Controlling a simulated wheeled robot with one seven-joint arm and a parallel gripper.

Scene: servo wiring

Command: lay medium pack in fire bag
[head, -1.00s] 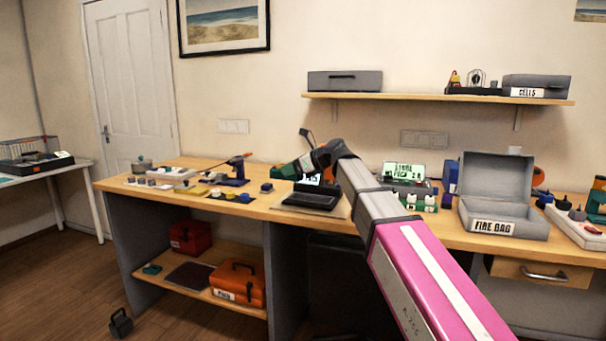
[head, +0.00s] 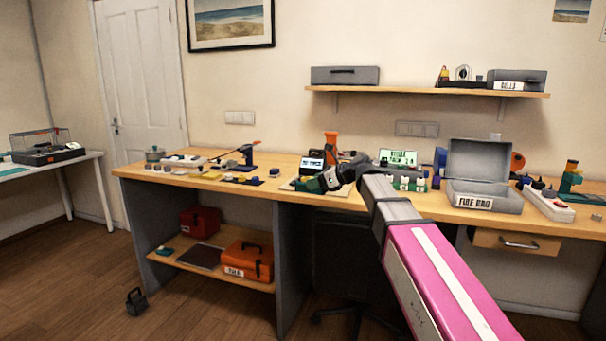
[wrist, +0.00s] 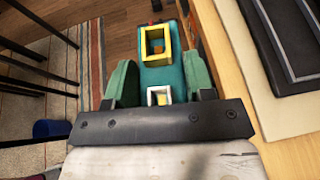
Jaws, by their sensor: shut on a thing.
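My gripper (head: 316,184) is over the front edge of the workbench, left of the fire bag. In the wrist view, the green fingers of my gripper (wrist: 161,82) are shut on a teal pack (wrist: 170,74) with a yellow square frame and a smaller white one on it. I take it for the medium pack; in the head view it cannot be told clearly from the fingers. The fire bag (head: 478,160) is a grey box with a "FIRE BAG" label, its lid raised, on the right of the bench. Its inside floor is mostly hidden by the front wall.
The workbench (head: 245,190) holds small parts at left and a green-screened device (head: 398,158) left of the bag. A white strip with dark knobs (head: 548,204) stands right of the bag. A shelf (head: 420,91) hangs above. A chair (head: 355,312) is below the bench.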

